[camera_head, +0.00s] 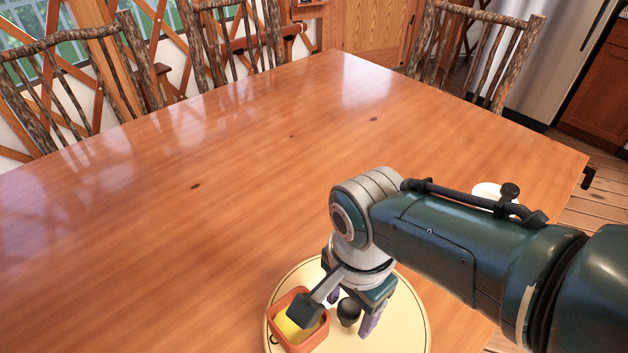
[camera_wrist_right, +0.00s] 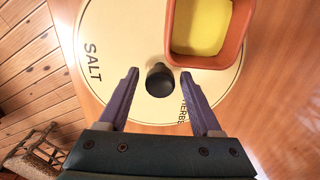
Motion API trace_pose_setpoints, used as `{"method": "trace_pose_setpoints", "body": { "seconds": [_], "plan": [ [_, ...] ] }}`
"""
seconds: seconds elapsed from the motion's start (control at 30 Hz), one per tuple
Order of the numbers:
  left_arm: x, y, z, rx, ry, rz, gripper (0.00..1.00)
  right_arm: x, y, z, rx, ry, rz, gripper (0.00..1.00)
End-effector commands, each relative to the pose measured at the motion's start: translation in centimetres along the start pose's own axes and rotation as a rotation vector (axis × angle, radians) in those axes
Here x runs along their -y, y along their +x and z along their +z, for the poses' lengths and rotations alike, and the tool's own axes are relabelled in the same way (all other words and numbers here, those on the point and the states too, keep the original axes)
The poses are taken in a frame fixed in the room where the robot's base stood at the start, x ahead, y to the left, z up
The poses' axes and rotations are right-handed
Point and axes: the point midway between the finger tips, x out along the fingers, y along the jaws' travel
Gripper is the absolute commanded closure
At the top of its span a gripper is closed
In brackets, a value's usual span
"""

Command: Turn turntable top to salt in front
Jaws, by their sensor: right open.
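The pale round turntable top (camera_head: 408,322) lies on the table at the bottom of the head view and also shows in the right wrist view (camera_wrist_right: 120,35). It has a dark central knob (camera_head: 348,311), seen from above in the wrist view (camera_wrist_right: 160,80). The word SALT (camera_wrist_right: 92,62) is printed on the left in the wrist view, and HERBS (camera_wrist_right: 184,110) on the right, partly covered by a finger. My right gripper (camera_wrist_right: 160,76) is open, its purple fingers on either side of the knob with gaps. My left gripper is not in view.
A square orange dish (camera_head: 320,338) with yellow contents sits on the turntable, close to my right gripper. A white round item (camera_head: 487,189) stands behind my right arm, partly hidden. The wooden table (camera_head: 230,170) is otherwise clear; chairs (camera_head: 235,45) stand along its far edges.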

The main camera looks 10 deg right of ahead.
Motion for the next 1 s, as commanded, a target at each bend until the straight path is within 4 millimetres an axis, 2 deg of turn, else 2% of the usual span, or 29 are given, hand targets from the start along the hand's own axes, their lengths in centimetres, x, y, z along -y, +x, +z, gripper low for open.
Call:
{"method": "trace_pose_setpoints", "body": {
  "seconds": [0.17, 0.3, 0.5, 0.67, 1.0],
  "plan": [
    [0.1, -2.3, -0.7, 0.000, 0.000, 0.000, 0.50, 0.0, -2.8, 0.0, 0.001, 0.000, -0.001, 0.34],
    [0.2, -4.6, -1.4, 0.000, 0.000, 0.000, 0.50, 0.0, -6.0, 0.0, 0.000, 0.001, -0.002, 0.34],
    [0.2, -6.2, -2.0, 0.000, 0.000, 0.000, 0.50, 0.0, -9.0, 0.0, 0.000, 0.002, -0.002, 0.34],
    [0.2, -6.5, -2.1, 0.000, 0.000, 0.000, 0.50, 0.0, -9.8, 0.0, 0.000, 0.001, 0.000, 0.34],
    [0.2, -6.4, -2.0, 0.000, 0.000, 0.000, 0.50, 0.0, -9.8, 0.0, 0.000, 0.001, 0.000, 0.34]
  ]
}}
